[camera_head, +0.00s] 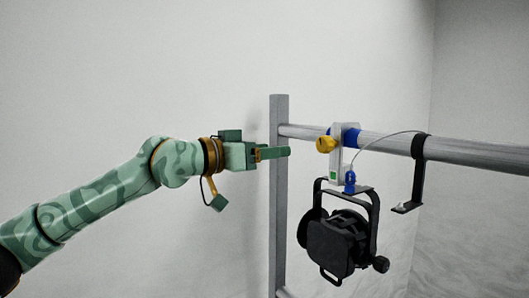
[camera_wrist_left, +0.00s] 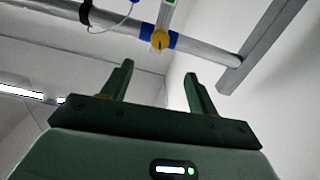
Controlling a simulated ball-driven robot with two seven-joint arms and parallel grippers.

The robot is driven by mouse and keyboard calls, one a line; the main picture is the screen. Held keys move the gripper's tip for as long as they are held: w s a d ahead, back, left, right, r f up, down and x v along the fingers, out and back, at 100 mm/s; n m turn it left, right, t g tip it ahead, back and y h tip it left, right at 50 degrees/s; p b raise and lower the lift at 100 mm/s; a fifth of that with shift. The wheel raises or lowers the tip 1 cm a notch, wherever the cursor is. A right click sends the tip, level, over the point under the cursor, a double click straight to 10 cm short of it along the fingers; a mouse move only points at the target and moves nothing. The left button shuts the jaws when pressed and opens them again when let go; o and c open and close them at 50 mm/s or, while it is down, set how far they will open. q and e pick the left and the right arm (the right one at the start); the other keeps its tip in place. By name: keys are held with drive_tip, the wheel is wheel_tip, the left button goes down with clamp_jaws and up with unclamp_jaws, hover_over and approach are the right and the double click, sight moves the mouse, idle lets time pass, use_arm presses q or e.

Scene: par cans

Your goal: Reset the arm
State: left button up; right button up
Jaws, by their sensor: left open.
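My left arm, pale green with darker swirls (camera_head: 110,195), comes in from the left in the head view. Its gripper (camera_head: 272,153) points right, in front of the grey upright post. In the left wrist view the two dark green fingers (camera_wrist_left: 158,85) stand apart with nothing between them. A black par can (camera_head: 332,245) hangs in its yoke from a white clamp (camera_head: 338,155) with a yellow knob (camera_head: 326,144) on the grey rail. The gripper is left of the clamp and apart from it. My right gripper is not in view.
The grey rail (camera_head: 470,152) runs right from the post (camera_head: 279,220). A blue band sits at the clamp. A thin cable runs from the clamp to a black hook (camera_head: 417,165) on the rail. White walls stand behind; the space above the arm is clear.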

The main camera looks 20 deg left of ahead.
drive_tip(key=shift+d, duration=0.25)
